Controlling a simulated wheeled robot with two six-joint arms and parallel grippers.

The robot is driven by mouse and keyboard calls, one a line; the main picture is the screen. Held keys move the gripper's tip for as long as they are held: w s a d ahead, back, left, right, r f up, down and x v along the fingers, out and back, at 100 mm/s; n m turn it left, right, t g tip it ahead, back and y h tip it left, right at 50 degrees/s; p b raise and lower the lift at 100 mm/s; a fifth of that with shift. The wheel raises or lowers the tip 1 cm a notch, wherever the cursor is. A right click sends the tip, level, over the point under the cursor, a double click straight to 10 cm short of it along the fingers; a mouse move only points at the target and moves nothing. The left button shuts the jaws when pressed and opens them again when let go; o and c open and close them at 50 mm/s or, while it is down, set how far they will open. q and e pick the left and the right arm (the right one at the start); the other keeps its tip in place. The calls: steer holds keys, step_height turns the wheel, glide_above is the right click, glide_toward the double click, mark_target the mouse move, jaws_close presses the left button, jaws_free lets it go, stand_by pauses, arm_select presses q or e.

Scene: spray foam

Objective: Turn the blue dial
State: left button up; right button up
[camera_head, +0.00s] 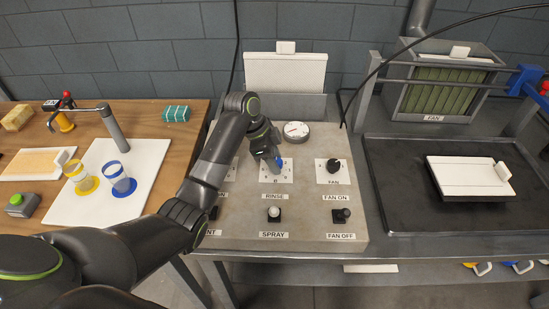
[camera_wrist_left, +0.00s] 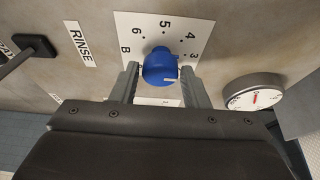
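The blue dial (camera_wrist_left: 160,67) sits on a white plate (camera_wrist_left: 125,28) printed with numbers and a "B", beside the RINSE label (camera_wrist_left: 80,43). My left gripper (camera_wrist_left: 160,71) has one finger on each side of the dial, with what look like narrow gaps; firm contact cannot be made out. In the head view the left gripper (camera_head: 275,163) reaches down over the panel, and only a little of the blue dial (camera_head: 280,163) shows beside it. My right gripper is in neither view.
A round gauge (camera_head: 296,131) stands behind the dial. The black FAN knob (camera_head: 333,166) is to its right, and the SPRAY switch (camera_head: 274,213) is nearer the front. A black cable hangs behind the panel.

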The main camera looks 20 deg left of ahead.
arm_select(q)
steer(key=c, duration=0.6)
steer(key=shift+r+n+p, duration=0.2)
steer(key=shift+n+p, duration=0.2)
steer(key=shift+p, duration=0.45)
steer(key=n+t+p, duration=0.1)
steer(key=n+p, duration=0.2)
steer(key=p, duration=0.1)
steer(key=n+t+y+p, duration=0.1)
steer(key=n+p, duration=0.2)
steer(key=p, duration=0.1)
steer(key=shift+s+d, duration=0.1)
steer(key=shift+s, duration=0.05)
steer(key=shift+f+n+t+y+p, duration=0.15)
steer(key=shift+n+t+y+p, duration=0.25)
steer(key=shift+n+p, duration=0.8)
steer(key=o, duration=1)
